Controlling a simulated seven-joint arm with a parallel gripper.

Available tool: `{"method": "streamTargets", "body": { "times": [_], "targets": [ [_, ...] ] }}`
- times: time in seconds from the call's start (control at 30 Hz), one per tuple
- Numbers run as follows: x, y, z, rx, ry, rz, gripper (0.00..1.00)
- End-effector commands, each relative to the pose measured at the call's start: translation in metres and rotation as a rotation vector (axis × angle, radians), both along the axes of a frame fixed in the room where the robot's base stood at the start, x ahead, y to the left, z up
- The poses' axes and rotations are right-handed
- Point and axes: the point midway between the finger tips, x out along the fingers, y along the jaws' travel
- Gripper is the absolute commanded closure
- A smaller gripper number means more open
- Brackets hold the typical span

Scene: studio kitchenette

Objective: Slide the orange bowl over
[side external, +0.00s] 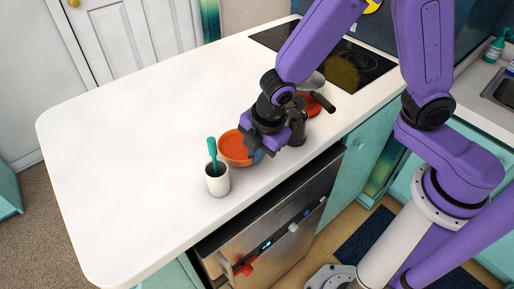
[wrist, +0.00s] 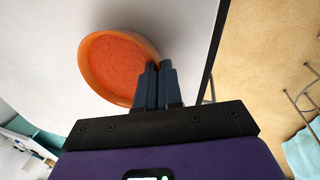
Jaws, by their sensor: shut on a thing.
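The orange bowl (side external: 234,147) sits upright on the white counter, near its front edge. My gripper (side external: 256,155) is at the bowl's right side, low over the counter. In the wrist view my gripper's two dark fingers (wrist: 159,68) are close together at the bowl's rim, shut on its wall. The exact contact is partly hidden by the fingers.
A white cup (side external: 218,181) holding a teal utensil stands just in front of the bowl. A pan (side external: 313,82) and a red item (side external: 313,104) are behind my wrist, near the black cooktop (side external: 352,66). The counter (side external: 130,150) left of the bowl is clear.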

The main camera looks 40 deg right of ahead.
Motion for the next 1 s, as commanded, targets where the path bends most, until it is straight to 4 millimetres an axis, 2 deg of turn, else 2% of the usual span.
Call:
{"method": "streamTargets", "body": {
  "times": [0.1,0.17,0.2,0.23,0.53,0.67,1.0],
  "targets": [
    [-0.002,0.000,-0.001,-0.002,0.004,0.001,1.00],
    [-0.002,0.000,-0.001,-0.001,0.003,0.001,0.81],
    [-0.001,0.000,-0.001,-0.001,0.003,0.001,0.68],
    [-0.001,0.000,-0.001,-0.001,0.003,0.001,0.65],
    [0.000,0.000,0.001,0.000,0.001,0.000,0.65],
    [-0.001,0.000,0.008,0.002,-0.002,-0.002,0.65],
    [-0.012,-0.001,0.058,0.006,-0.003,-0.001,0.65]
  ]
}}
